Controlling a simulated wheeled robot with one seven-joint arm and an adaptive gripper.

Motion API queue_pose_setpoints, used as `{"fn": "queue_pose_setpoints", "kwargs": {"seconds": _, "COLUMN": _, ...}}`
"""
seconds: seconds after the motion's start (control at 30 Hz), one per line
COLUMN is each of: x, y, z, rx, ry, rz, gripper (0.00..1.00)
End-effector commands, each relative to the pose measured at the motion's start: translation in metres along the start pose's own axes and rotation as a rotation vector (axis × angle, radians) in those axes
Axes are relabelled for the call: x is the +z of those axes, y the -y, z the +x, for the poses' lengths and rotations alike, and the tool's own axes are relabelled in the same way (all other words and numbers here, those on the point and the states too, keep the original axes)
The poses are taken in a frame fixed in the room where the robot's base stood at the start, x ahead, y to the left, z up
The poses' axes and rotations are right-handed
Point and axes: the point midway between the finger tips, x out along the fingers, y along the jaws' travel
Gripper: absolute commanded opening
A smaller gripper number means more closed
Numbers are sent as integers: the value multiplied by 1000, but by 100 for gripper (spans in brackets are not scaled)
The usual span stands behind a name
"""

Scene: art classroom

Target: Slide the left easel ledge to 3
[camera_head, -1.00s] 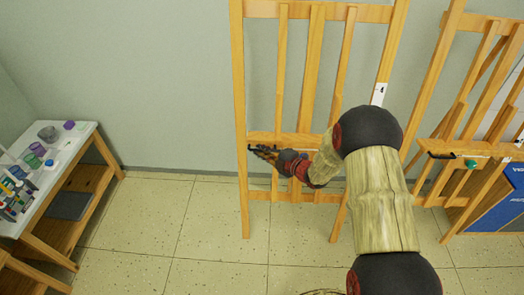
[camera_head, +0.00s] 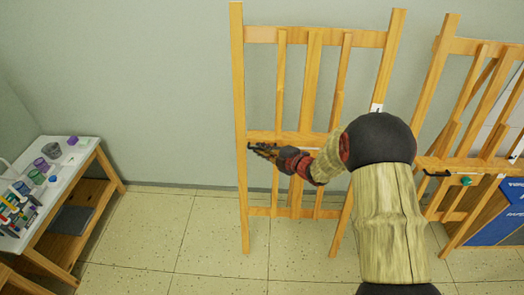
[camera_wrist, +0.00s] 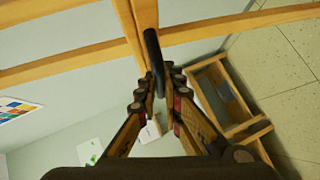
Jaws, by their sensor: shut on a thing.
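The left easel (camera_head: 239,90) is a tall wooden frame against the wall in the head view. Its wooden ledge (camera_head: 265,136) runs across it in the lower half, with a dark handle at its left end. My gripper (camera_head: 259,148) is at that handle. In the wrist view the black handle (camera_wrist: 153,50) runs between the fingertips of my gripper (camera_wrist: 158,80), which are shut on it. A small white label (camera_head: 376,107) sits on the easel's right post; its number is too small to read. My arm hides part of the ledge's right end.
A second easel (camera_head: 446,45) stands at the right, with its own ledge and a dark handle. A blue box (camera_head: 505,218) is behind it. A white-topped table (camera_head: 88,152) with cups and paints is at the left. The tiled floor (camera_head: 190,235) between is clear.

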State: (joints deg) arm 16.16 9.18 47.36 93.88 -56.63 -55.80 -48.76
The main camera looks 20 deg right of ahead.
Motion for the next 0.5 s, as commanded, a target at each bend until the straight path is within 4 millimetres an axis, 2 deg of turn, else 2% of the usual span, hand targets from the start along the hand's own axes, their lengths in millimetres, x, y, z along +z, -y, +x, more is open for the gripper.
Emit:
{"fn": "queue_pose_setpoints", "kwargs": {"seconds": 0.03, "x": 0, "y": -2, "z": 0, "rx": 4, "ry": 0, "rz": 0, "gripper": 0}}
{"fn": "queue_pose_setpoints", "kwargs": {"seconds": 0.07, "x": 0, "y": -2, "z": 0, "rx": 4, "ry": 0, "rz": 0, "gripper": 9}}
{"fn": "queue_pose_setpoints", "kwargs": {"seconds": 0.3, "x": 0, "y": -1, "z": 0, "rx": 2, "ry": 0, "rz": 0, "gripper": 22}}
{"fn": "queue_pose_setpoints", "kwargs": {"seconds": 0.4, "x": 0, "y": 0, "z": 0, "rx": 1, "ry": 0, "rz": 0, "gripper": 27}}
{"fn": "queue_pose_setpoints", "kwargs": {"seconds": 0.5, "x": 0, "y": 0, "z": 0, "rx": 0, "ry": 0, "rz": 0, "gripper": 27}}
